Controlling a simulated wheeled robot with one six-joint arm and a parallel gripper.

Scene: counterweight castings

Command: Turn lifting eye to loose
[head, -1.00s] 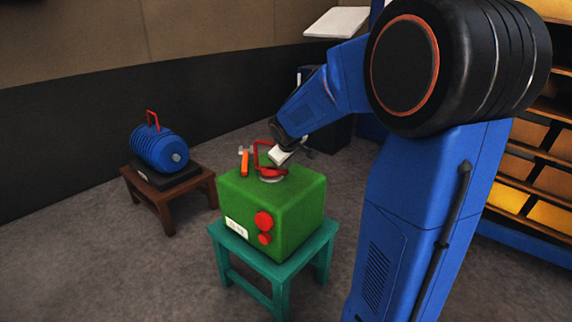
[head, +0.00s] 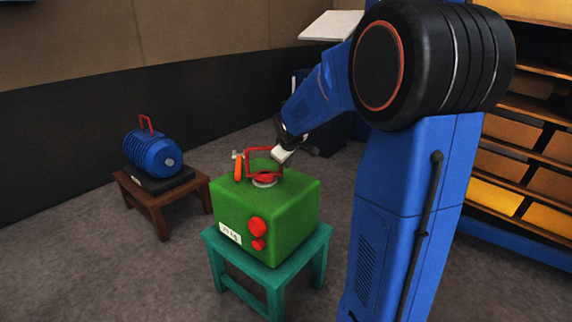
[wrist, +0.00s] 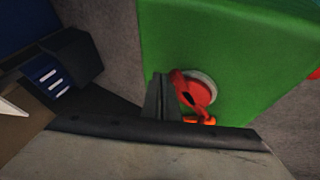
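The lifting eye (head: 265,178) is a red frame-shaped loop on a round pale collar, standing on top of a green block casting (head: 285,205). In the wrist view the lifting eye (wrist: 196,92) is seen from above, just right of the dark fingers. My gripper (head: 281,156) is at the upper right side of the loop in the head view, close to it or touching. Its pale end covers part of the loop. Neither view clearly shows the finger gap, or whether the loop lies between the fingers.
An orange-handled tool (head: 238,167) stands on the casting left of the eye. Red round knobs (head: 257,226) are on its front. The casting sits on a teal stand (head: 270,276). A blue motor (head: 152,153) with a red handle sits on a brown stool (head: 160,205) at left.

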